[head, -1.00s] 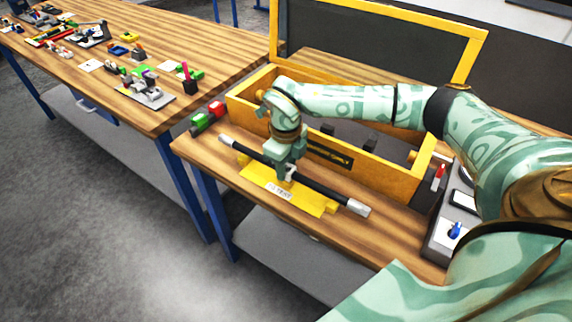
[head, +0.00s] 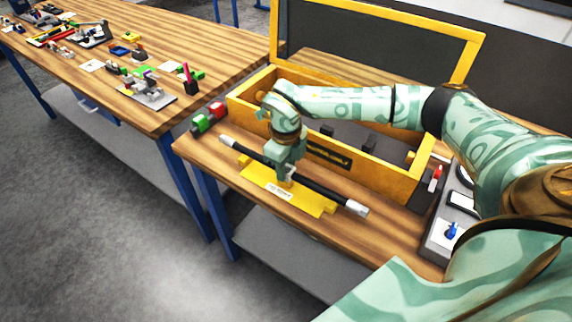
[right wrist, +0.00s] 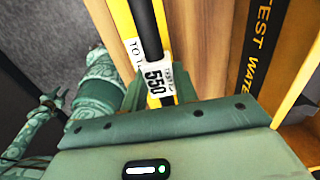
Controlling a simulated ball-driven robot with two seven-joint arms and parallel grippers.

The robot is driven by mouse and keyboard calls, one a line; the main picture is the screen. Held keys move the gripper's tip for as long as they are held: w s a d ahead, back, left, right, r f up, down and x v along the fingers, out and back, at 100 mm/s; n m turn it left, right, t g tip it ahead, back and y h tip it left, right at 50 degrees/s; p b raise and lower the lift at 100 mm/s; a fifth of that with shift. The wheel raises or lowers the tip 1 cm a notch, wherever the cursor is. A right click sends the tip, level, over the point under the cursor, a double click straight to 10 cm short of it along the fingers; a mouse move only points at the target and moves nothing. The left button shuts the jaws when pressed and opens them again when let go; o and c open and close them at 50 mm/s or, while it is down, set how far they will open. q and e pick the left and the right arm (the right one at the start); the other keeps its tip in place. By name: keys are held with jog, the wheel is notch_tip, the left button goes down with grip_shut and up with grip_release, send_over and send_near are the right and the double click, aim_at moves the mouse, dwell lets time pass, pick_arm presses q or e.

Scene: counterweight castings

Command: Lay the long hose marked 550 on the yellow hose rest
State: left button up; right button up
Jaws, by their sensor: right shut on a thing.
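The long black hose (head: 321,190) has pale end fittings and runs slantwise along the yellow hose rest (head: 312,207) at the table's front. My right gripper (head: 285,176) points down and is shut on the hose near its middle. In the right wrist view, a white tag reading 550 (right wrist: 157,79) is on the hose (right wrist: 148,30), just beyond my gripper, over the yellow rest (right wrist: 121,20). I cannot tell whether the hose touches the rest. Part of my left arm, with its gripper (right wrist: 48,102), shows small at the left of that view; its jaws are unclear.
A yellow-rimmed open case (head: 375,170) with a raised lid stands right behind the rest. Red and green parts (head: 208,118) lie at the table's left edge. A grey box with a blue knob (head: 451,231) is at right. Another table (head: 150,50) holds many small parts.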

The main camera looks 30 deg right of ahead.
dwell(0.7)
jog(key=shift+f, duration=0.65)
dwell(0.5)
jog(key=o, duration=1)
notch_tip(320, 180, up, 7)
jog(key=p, duration=0.6)
